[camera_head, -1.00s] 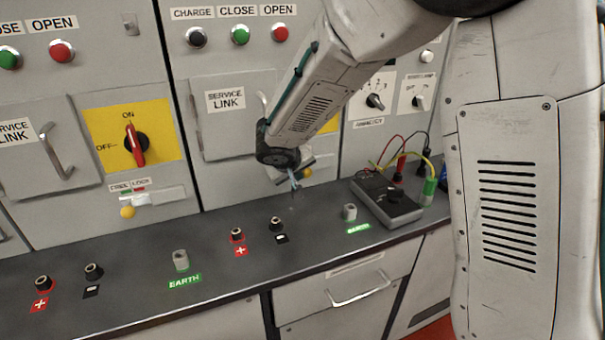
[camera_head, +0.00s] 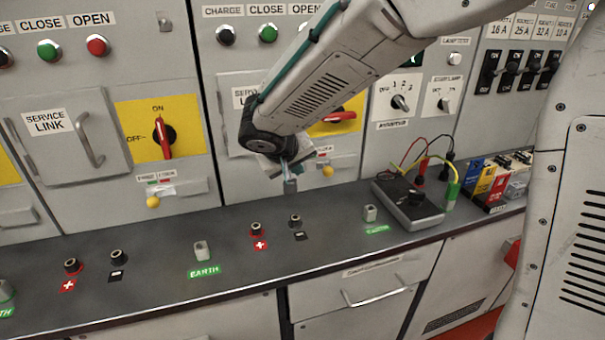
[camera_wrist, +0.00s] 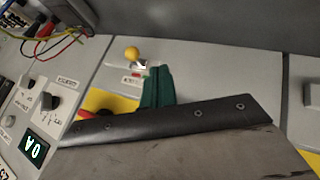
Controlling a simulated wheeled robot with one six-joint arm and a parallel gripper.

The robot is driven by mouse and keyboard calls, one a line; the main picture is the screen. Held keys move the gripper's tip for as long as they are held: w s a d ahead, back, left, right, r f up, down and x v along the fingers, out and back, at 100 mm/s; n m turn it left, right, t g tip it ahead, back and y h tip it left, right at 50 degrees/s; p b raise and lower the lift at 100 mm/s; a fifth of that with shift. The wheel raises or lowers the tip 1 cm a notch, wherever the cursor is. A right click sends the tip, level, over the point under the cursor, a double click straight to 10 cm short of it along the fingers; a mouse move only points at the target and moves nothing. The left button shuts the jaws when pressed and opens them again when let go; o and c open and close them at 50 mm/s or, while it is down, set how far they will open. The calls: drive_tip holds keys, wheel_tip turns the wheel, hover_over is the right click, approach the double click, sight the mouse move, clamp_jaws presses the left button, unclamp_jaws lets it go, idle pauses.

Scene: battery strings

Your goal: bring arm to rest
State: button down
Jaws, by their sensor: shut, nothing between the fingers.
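My arm reaches in from the upper right in the head view, bent, with its wrist low in front of the second cabinet. My gripper (camera_head: 290,184) points down above the dark bench top (camera_head: 330,222), near a black socket (camera_head: 295,220); the gap is hard to judge. In the wrist view my gripper (camera_wrist: 157,86) shows as green fingers close together, with nothing visible between them. A dark plate on my wrist hides the lower part of that view.
A grey tester (camera_head: 408,203) with red, black and yellow-green leads stands on the bench at right. A red socket (camera_head: 256,229) and an earth post (camera_head: 200,250) stand up from the bench. A yellow-backed red rotary switch (camera_head: 163,138) and a door handle (camera_head: 90,140) stick out from the cabinets.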

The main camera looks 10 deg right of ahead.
drive_tip(key=shift+s+a+r, duration=0.2)
drive_tip(key=shift+s+r, duration=0.1)
drive_tip(key=shift+r, duration=0.1)
drive_tip(key=s+d+r+g+y, duration=0.1)
drive_tip(key=s+d, duration=0.3)
drive_tip(key=s, duration=0.6)
drive_tip(key=s+d+r+m+g+y, duration=0.1)
drive_tip(key=s+d, duration=0.3)
drive_tip(key=s, duration=0.7)
drive_tip(key=s+d+r+g+y, duration=0.2)
drive_tip(key=s+d, duration=0.3)
drive_tip(key=s, duration=0.6)
drive_tip(key=shift+r+m+g+y, duration=0.3)
drive_tip(key=shift+r+g+y, duration=0.1)
drive_tip(key=shift+r+g, duration=0.1)
